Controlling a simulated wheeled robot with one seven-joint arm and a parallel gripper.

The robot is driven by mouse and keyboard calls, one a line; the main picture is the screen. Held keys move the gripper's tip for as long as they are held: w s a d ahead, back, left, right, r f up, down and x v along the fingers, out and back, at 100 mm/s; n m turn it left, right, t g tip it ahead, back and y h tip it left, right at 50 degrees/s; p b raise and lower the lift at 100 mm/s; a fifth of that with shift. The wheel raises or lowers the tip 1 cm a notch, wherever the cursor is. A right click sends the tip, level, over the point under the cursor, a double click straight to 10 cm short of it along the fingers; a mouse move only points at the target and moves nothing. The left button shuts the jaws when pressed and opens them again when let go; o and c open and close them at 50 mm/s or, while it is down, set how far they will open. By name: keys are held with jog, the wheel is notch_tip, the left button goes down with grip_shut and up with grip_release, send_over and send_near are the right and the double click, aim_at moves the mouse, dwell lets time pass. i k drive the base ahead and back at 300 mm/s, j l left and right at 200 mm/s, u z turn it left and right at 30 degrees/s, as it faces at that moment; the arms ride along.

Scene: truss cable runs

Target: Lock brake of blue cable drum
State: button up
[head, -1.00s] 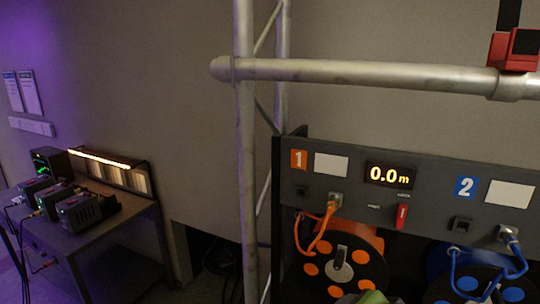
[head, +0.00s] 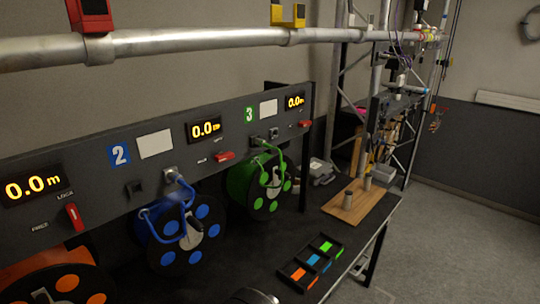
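The blue cable drum (head: 181,238) hangs under the dark panel, below the blue label 2 (head: 119,155). A blue cable (head: 185,204) runs from the drum to a socket on the panel. Right of the label 2 section's white plate, a display (head: 205,130) reads about 0.0 m. Below it a red brake lever (head: 225,156) lies nearly sideways, between small words that look like free and lock. The lever of section 1 (head: 73,215) stands nearly upright. My gripper is not clearly in view; only a grey rounded piece shows at the bottom edge.
The orange drum (head: 62,284) is at the lower left, and the green drum (head: 262,187) is right of the blue one. A metal pipe (head: 200,42) crosses above the panel. A tray with coloured pieces (head: 308,268) and a wooden board (head: 358,204) lie on the dark bench.

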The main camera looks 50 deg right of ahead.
aim_at(222, 157)
jog(key=z, duration=1.2)
jog(key=i+l+u, duration=0.1)
jog(key=u, duration=0.3)
jog(key=l+u, duration=0.35)
jog(key=u, duration=0.4)
jog(key=l+u, duration=0.35)
jog(key=i+j, duration=0.05)
